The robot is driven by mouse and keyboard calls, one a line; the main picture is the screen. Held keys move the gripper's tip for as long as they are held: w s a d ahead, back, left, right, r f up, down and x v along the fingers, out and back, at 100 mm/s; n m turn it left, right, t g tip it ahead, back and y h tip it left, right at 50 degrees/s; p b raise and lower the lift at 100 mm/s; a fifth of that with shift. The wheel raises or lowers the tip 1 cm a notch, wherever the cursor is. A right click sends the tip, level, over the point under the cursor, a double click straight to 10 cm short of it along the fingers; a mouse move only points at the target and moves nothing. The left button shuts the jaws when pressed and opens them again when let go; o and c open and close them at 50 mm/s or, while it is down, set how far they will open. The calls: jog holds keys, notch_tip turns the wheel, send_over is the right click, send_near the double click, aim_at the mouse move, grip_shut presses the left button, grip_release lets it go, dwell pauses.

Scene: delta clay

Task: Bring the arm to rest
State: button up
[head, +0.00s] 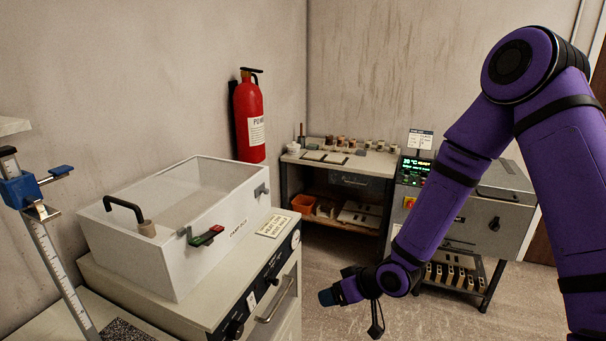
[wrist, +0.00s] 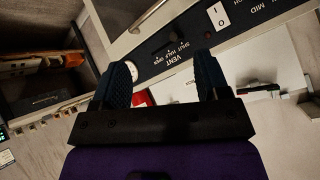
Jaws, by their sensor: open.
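My purple arm comes in from the right of the head view and bends down to my gripper (head: 328,297), low in the middle, in front of the cabinet's right end. In the wrist view my gripper (wrist: 164,85) has its two dark ribbed fingers apart, with nothing between them. Beyond the fingers is the dark control strip (wrist: 180,52) marked "VENT". The gripper appears apart from the cabinet.
A white clear-lidded box (head: 150,245) stands on the cabinet (head: 200,312) at left. A red fire extinguisher (head: 249,115) hangs on the wall. A bench (head: 375,163) and a grey oven-like machine (head: 480,225) stand behind. Some floor (head: 335,250) is clear.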

jog(key=s+d+r+m+t+h, duration=0.15)
jog(key=d+r+h, duration=0.25)
jog(key=d+r, duration=0.6)
jog(key=s+d+r+m+h, duration=0.2)
jog(key=d+r+h, duration=0.35)
jog(key=r, duration=0.75)
jog(key=s+d+r+m, duration=0.2)
jog(key=s+r, duration=0.4)
jog(key=s, duration=0.4)
jog(key=s+d+r+m+y, duration=0.1)
jog(key=s+d+r, duration=0.3)
jog(key=s+r, duration=0.3)
jog(key=s+g, duration=0.1)
jog(key=s, duration=0.3)
jog(key=shift+d+r+m, duration=0.3)
jog(key=shift+d+m, duration=0.05)
jog(key=shift+d, duration=0.05)
